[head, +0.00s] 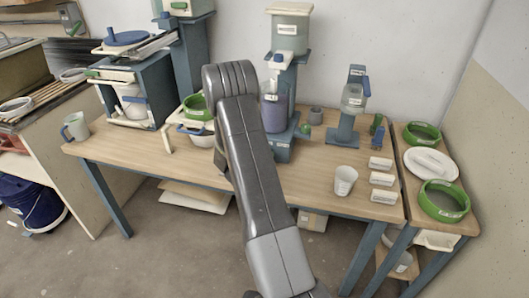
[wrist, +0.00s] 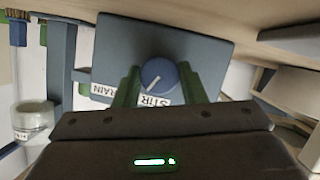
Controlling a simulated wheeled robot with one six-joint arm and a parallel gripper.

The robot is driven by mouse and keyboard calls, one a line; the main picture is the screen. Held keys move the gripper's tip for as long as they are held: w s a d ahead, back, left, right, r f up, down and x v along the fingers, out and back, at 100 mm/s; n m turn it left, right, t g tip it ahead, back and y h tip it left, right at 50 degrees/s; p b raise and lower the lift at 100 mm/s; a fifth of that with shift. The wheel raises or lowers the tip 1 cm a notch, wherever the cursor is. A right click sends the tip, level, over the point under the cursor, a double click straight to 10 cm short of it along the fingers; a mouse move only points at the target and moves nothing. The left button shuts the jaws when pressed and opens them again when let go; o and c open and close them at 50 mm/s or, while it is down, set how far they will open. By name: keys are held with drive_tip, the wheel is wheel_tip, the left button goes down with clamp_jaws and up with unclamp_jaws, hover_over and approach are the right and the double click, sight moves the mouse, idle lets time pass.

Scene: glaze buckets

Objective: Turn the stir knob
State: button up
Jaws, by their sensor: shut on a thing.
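The stir knob (wrist: 158,73) is a round blue knob with a white pointer line, on a grey-blue panel (wrist: 205,50) in the wrist view. The pointer line slants down and to the left there. A white STIR label (wrist: 154,101) sits just below the knob, partly covered. My gripper (wrist: 157,82) has its two green fingers on either side of the knob and is shut on it. In the head view, my own arm hides the gripper and the knob.
A label reading RAIN (wrist: 103,91), partly covered, is left of my fingers. In the head view, a tall blue stand with a purple-grey bucket (head: 275,114) rises right behind my arm. A white cup (head: 345,181) and white labelled blocks (head: 383,180) stand to the right.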

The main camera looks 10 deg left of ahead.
idle(0.4)
drive_tip(key=o, duration=1)
drive_tip(key=b+v, duration=0.1)
drive_tip(key=v, duration=1.2)
drive_tip(key=shift+s+a+b, duration=0.2)
drive_tip(key=shift+s+b, duration=0.1)
drive_tip(key=shift+s, duration=0.1)
